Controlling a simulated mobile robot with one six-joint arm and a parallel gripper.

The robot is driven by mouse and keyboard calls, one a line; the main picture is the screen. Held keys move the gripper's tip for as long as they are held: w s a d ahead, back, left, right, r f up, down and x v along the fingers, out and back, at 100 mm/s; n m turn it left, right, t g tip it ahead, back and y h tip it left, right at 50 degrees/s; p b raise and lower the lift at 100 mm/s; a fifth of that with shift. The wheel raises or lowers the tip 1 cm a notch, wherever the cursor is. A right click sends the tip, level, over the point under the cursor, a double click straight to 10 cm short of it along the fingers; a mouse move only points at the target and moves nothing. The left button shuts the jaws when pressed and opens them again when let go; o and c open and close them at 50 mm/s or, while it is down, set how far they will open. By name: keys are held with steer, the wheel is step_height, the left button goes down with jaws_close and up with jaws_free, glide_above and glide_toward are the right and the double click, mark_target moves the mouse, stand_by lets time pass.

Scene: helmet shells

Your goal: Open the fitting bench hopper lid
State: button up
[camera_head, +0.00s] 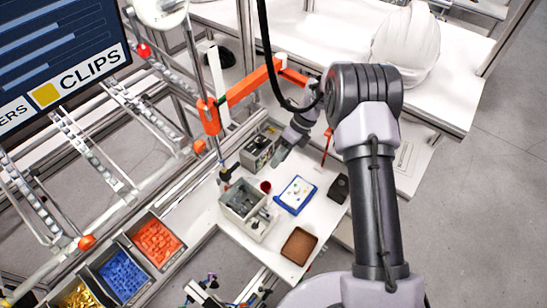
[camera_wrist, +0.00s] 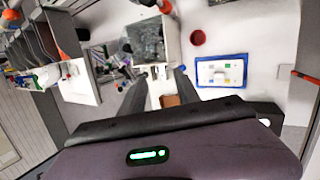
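A grey open-topped bin (camera_head: 240,198) with grey parts in it stands on the white fitting bench (camera_head: 285,222). In the wrist view a grey box (camera_wrist: 145,42) with a pale upright panel (camera_wrist: 172,42) at its right lies beyond my fingertips; I cannot tell whether that panel is a lid or a wall. A second grey box (camera_head: 257,152) stands farther back, close to my gripper (camera_head: 281,158). In the wrist view my gripper (camera_wrist: 160,72) has its two dark fingers apart with nothing between them. Which box is the hopper, and its handle, I cannot make out.
A blue-rimmed tray (camera_head: 296,194), a small red cup (camera_head: 265,187), a brown tray (camera_head: 299,245) and a black block (camera_head: 339,188) share the bench. An orange arm (camera_head: 240,88) stands behind. Bins of coloured clips (camera_head: 155,243) are at lower left. A white helmet shell (camera_head: 406,46) is at back right.

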steer(key=s+d+r+p, duration=0.1)
steer(key=d+r+p, duration=0.1)
steer(key=d+r, duration=0.2)
steer(key=shift+s+d+r+p, duration=0.15)
steer(key=shift+d+r+p, duration=0.2)
steer(key=shift+d, duration=0.55)
steer(key=shift+b, duration=0.35)
